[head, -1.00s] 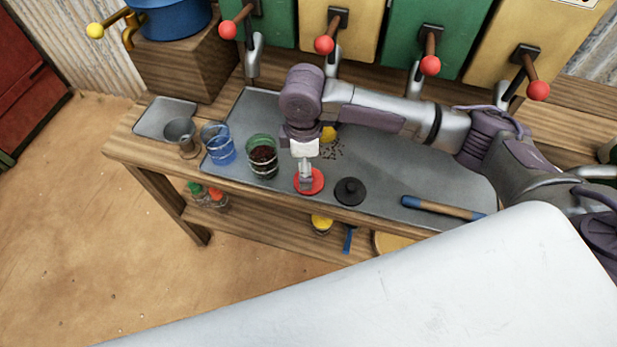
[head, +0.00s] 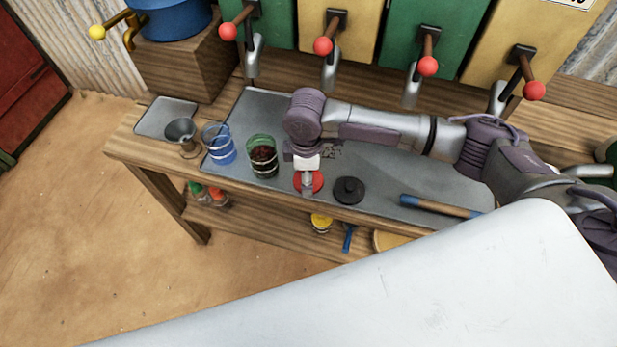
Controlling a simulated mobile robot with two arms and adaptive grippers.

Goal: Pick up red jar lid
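The red jar lid (head: 317,182) lies on the grey metal tray near the front edge of the bench. My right gripper (head: 307,188) points down over the lid and covers its middle. The fingers look close together, but they are too small to tell whether they are shut on the lid or just above it. A black lid with a knob (head: 349,190) lies to the right of the red lid. My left gripper is not in view.
A jar with dark contents (head: 263,158), a blue-banded glass (head: 219,145) and a metal funnel (head: 183,136) stand to the left. A blue-and-wood stick (head: 440,205) lies right. Dispensers with red-knobbed levers (head: 323,46) line the back. The lower shelf (head: 270,232) holds small jars.

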